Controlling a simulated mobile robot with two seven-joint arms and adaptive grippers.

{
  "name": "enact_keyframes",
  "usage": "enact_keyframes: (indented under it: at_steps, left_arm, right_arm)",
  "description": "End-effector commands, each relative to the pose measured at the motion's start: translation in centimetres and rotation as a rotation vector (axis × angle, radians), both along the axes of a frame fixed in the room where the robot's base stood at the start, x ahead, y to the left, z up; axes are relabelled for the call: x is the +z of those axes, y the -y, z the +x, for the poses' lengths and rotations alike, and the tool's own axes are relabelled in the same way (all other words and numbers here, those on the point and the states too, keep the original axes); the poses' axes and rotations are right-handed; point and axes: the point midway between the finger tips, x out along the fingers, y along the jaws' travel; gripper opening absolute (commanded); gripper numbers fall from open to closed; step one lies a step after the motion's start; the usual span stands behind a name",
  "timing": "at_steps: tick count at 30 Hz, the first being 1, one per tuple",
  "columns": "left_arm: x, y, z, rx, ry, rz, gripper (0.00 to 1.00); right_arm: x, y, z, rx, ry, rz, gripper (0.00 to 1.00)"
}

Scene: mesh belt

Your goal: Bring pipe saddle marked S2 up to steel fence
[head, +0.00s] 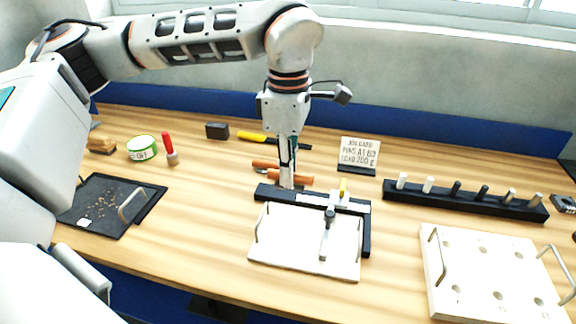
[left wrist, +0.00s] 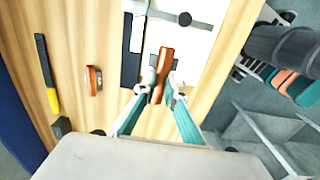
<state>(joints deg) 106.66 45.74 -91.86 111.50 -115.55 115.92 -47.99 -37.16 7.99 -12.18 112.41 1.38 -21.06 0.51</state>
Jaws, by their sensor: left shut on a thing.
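My left gripper (head: 287,181) points down just behind the white fixture plate (head: 290,256). In the left wrist view, my left gripper (left wrist: 163,92) is shut on an orange-brown pipe saddle (left wrist: 164,62). That saddle also shows beside the fingers in the head view (head: 302,180). A second orange-brown saddle (head: 264,165) lies on the table behind it, and it shows in the left wrist view (left wrist: 93,80). I cannot read a mark on either. The dark fence (head: 290,196) runs along the plate's back and right edges, with the held saddle close to its back bar. My right gripper is out of view.
A clamp (head: 328,222) with a yellow handle reaches over the plate. A job card (head: 359,152) and a black peg rack (head: 450,198) stand to the right, a pale holed board (head: 480,250) in front. A black tray (head: 100,222) lies left. Bare table separates tray and plate.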

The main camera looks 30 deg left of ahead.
Motion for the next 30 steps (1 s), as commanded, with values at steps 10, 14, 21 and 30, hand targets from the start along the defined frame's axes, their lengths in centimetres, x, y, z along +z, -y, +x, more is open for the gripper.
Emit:
enact_keyframes:
  at_steps: [10,14,21,30]
  left_arm:
    - [-1.4,0.1,0.0,-0.001,0.000,0.000,0.00]
    - [-1.8,0.1,0.0,-0.001,-0.001,0.000,0.00]
    - [-2.7,0.2,0.1,0.000,-0.001,0.000,0.00]
    - [-3.8,0.3,0.1,-0.001,0.000,0.000,0.00]
  right_arm:
    - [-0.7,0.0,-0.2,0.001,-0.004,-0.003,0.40]
    - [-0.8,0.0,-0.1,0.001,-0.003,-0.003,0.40]
    - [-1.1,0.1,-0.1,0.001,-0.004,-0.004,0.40]
    - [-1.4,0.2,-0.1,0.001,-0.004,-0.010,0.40]
